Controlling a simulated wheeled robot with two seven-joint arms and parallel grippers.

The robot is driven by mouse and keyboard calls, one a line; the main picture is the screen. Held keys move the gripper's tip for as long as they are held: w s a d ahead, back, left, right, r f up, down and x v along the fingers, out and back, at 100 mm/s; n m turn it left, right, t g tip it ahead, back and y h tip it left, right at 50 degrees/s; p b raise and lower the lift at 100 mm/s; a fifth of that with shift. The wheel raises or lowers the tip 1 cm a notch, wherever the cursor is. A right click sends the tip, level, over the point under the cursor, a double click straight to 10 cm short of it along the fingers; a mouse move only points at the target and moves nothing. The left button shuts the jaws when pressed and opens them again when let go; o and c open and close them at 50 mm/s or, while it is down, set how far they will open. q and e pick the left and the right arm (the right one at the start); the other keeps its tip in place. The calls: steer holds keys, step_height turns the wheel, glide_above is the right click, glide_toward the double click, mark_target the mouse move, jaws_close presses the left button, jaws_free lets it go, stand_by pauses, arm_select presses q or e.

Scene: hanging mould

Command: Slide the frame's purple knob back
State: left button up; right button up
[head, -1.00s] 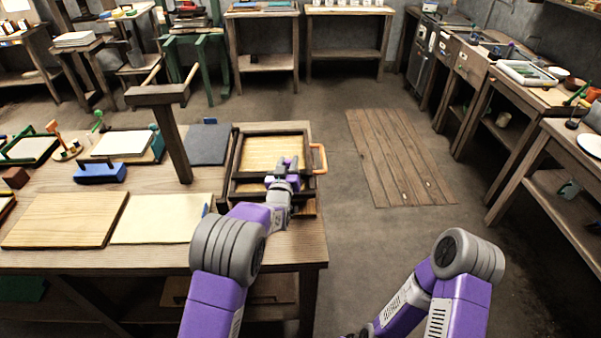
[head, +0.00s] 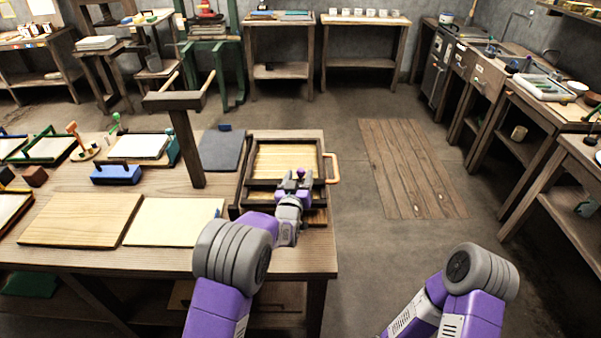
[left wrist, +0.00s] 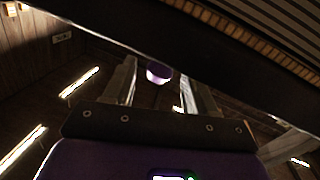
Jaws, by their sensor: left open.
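The wooden frame (head: 324,162) lies near the right end of the worktable, with a pale ribbed panel inside dark bars. The small purple knob (head: 301,173) shows at its near side, by my left fingertips. In the left wrist view the knob (left wrist: 158,72) hangs at the lower edge of a dark bar, between my two spread fingers. My left gripper (head: 294,181) is open; it also shows in the left wrist view (left wrist: 158,90). I cannot tell whether either finger touches the knob. My right arm shows at the lower right, but its gripper is out of view.
An orange handle (head: 334,168) sticks out at the frame's right side. A wooden T-shaped post (head: 185,145) stands left of the frame. A pale sheet (head: 172,222) and a wooden board (head: 80,219) lie at the table's front.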

arm_select(q)
steer(key=shift+s+a+p, duration=0.15)
steer(key=shift+s, duration=1.15)
steer(key=shift+s+a+p, duration=0.1)
steer(key=shift+s+p, duration=0.05)
steer(key=shift+s, duration=1.1)
steer(key=shift+r, duration=0.1)
